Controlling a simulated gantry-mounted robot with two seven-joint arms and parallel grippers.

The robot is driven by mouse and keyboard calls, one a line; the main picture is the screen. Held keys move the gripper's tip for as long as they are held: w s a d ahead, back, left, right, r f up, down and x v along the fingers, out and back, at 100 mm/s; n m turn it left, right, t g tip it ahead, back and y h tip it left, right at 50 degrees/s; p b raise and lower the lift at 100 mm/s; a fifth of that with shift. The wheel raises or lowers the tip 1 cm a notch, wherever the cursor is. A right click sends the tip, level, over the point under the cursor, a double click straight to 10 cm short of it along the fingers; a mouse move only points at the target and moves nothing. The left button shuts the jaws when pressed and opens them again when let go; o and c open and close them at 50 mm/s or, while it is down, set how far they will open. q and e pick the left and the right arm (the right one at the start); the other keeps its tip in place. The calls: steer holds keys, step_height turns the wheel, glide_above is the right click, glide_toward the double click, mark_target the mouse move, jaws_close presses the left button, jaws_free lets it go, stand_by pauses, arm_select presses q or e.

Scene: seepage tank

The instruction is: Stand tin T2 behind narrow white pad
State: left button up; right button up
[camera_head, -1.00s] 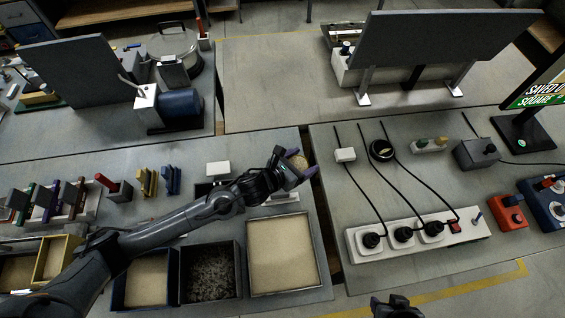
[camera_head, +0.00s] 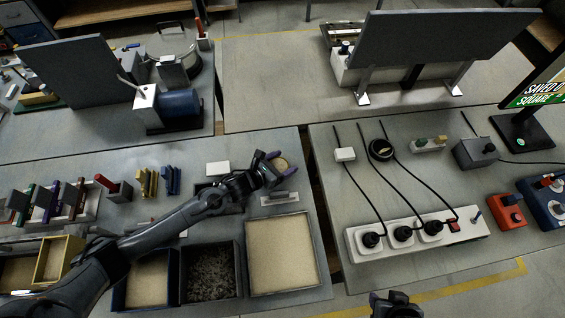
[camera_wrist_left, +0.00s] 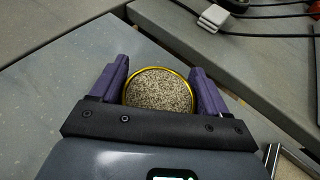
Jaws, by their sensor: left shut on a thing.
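A round tin (camera_head: 281,163) with a gold rim and speckled grey-brown grain inside is in my left gripper (camera_head: 279,165). The tin (camera_wrist_left: 159,90) shows from above between the purple fingers in the left wrist view; any label on it is out of sight. It is over the back right part of the left table, and I cannot tell its height. A small white pad (camera_head: 217,168) lies on that table, left of the gripper. A narrow pale plate (camera_head: 281,198) lies just in front of the gripper. My right gripper (camera_head: 390,303) is partly cut off at the bottom edge.
A large sand tray (camera_head: 250,285) and a dark gravel tray (camera_head: 184,287) stand in front. A gap separates the tables at right; beyond it lie a white power strip (camera_head: 365,250) and cables. The table's back strip looks clear.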

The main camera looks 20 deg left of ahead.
arm_select(q)
steer(key=shift+f, duration=0.15)
steer(key=o, duration=1.2)
steer(key=shift+r, duration=0.2)
steer(key=shift+s+a, duration=0.15)
steer(key=v, duration=1)
steer(key=shift+s+a+r+p, duration=0.1)
steer(key=shift+s+r+p, duration=0.1)
steer(key=shift+p, duration=0.1)
steer(key=shift+s+a+r, duration=0.2)
steer(key=shift+s+r, duration=0.05)
steer(key=shift+s, duration=0.2)
